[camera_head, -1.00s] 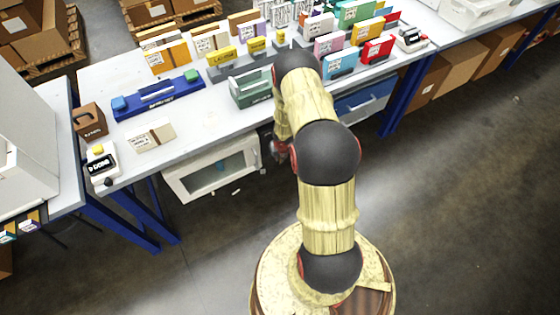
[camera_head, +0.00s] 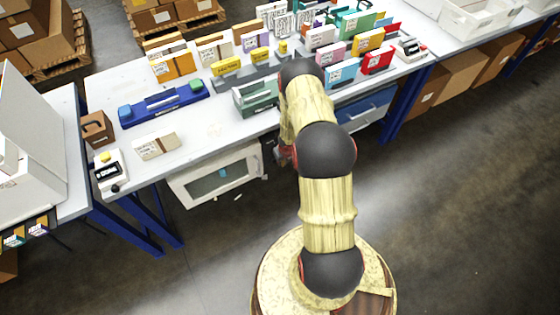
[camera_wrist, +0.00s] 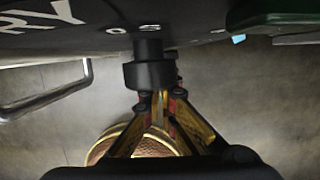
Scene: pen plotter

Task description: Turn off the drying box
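The drying box (camera_head: 187,194) is a white cabinet with a windowed front door, hung under the table. Its window looks grey and dim. In the wrist view its dark underside or front panel (camera_wrist: 95,35) carries partly cut-off white lettering and small marks. A black round knob (camera_wrist: 150,75) sticks out of that panel. My gripper (camera_wrist: 163,100) has its yellow and black fingers converging at the knob, which covers the tips. I cannot tell whether they grip it or only touch it.
A metal bar handle (camera_wrist: 50,95) lies left of the knob. Open floor lies at the right.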

